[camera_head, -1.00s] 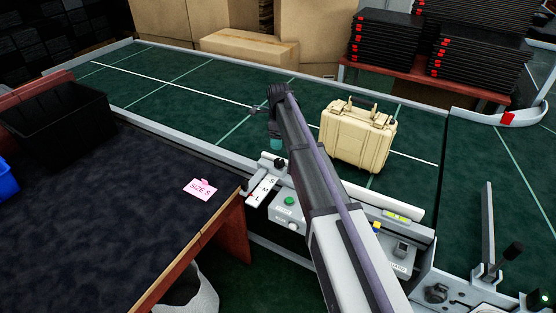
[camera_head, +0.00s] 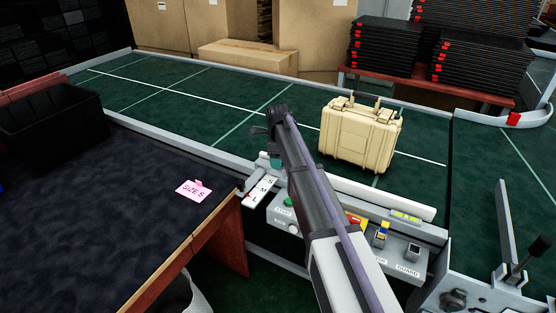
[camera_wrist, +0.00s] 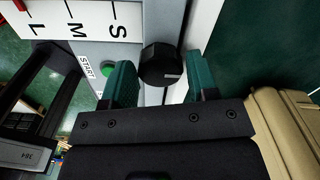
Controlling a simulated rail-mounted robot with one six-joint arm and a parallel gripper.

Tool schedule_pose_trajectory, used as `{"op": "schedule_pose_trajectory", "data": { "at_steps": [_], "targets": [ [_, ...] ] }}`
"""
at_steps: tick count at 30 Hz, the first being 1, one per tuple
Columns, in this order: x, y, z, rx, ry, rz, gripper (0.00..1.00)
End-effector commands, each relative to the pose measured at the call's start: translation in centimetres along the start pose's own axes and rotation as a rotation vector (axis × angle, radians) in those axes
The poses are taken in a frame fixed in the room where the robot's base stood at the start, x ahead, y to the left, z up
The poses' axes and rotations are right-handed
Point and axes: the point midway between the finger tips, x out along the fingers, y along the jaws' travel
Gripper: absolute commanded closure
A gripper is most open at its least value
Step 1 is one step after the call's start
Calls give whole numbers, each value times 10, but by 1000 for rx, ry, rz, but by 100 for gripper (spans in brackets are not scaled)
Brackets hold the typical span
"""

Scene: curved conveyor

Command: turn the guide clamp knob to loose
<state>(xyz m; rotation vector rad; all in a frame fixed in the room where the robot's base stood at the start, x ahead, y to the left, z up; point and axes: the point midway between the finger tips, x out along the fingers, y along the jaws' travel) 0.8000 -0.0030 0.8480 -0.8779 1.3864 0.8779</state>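A black faceted knob (camera_wrist: 160,64), which looks like the guide clamp knob, sits beside the white guide rail in the wrist view. It lies just ahead of my gripper (camera_wrist: 160,88), between the lines of its two green fingertips. The fingers are apart, with a gap on both sides of the knob, and hold nothing. In the head view my gripper (camera_head: 272,160) points down at the near conveyor edge, by the white size scale (camera_head: 262,189). My arm hides the knob there. The scale, marked L, M and S, also shows in the wrist view (camera_wrist: 95,20). I cannot read the knob's setting.
A beige hard case (camera_head: 360,135) stands on the green conveyor (camera_head: 190,100) behind my arm. A control panel (camera_head: 283,214) with a green start button lies below the rail. A dark-topped table (camera_head: 110,230) with a pink size S card (camera_head: 193,190) is at left.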

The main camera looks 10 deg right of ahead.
Motion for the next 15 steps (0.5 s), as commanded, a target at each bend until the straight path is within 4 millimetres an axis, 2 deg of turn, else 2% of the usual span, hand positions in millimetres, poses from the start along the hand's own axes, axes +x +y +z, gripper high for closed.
{"op": "schedule_pose_trajectory", "data": {
  "at_steps": [2, 10, 15],
  "targets": [
    [0, 0, 0, 0, 0, 0, 54],
    [0, 0, 0, 0, 0, 0, 80],
    [0, 0, 0, -6, 0, 0, 81]
  ]
}}
